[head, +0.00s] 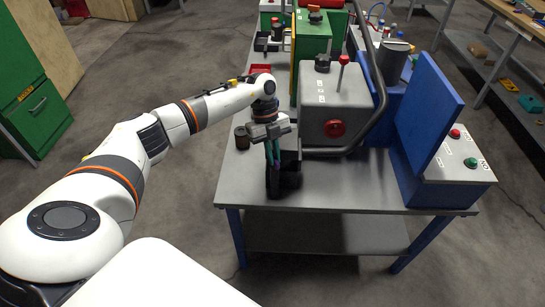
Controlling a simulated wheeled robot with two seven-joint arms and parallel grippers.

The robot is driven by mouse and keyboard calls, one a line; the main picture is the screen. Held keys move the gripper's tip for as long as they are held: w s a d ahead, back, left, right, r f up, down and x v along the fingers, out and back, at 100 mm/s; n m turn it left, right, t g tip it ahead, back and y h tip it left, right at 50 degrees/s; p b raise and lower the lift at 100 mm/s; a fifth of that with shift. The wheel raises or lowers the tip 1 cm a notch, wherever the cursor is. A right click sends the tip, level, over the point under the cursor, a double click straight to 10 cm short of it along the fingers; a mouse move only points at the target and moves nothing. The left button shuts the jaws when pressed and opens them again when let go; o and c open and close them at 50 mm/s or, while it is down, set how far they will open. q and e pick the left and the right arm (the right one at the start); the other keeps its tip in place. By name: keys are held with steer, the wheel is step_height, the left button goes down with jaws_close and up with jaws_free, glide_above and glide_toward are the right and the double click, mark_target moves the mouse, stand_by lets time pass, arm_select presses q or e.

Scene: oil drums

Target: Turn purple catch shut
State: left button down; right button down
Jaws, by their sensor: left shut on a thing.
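My left gripper (273,163) reaches in from the left and points down over the near end of the grey workbench. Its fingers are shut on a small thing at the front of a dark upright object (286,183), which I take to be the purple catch. The fingers mostly hide the catch, so I cannot tell how far it is turned. My right gripper is not in view.
A grey machine box (346,95) with a red button and lever stands right of my gripper, beside a dark curved bar. A blue panel (428,105) stands farther right. The bench's front right (360,190) is clear.

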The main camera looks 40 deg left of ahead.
arm_select(q)
steer(key=m+g+y+b, duration=0.1)
steer(key=m, duration=0.2)
steer(key=shift+w+d, duration=0.1)
steer(key=shift+w, duration=0.1)
steer(key=shift+r+m+y+b, duration=0.1)
steer(key=shift+m+y+b, duration=0.2)
steer(key=shift+m+b, duration=0.75)
steer(key=shift+m+g+p, duration=0.3)
steer(key=shift+m, duration=0.25)
steer(key=c, duration=1.5)
jaws_free()
steer(key=shift+d, duration=0.1)
steer(key=b+v, duration=0.2)
steer(key=v, duration=1)
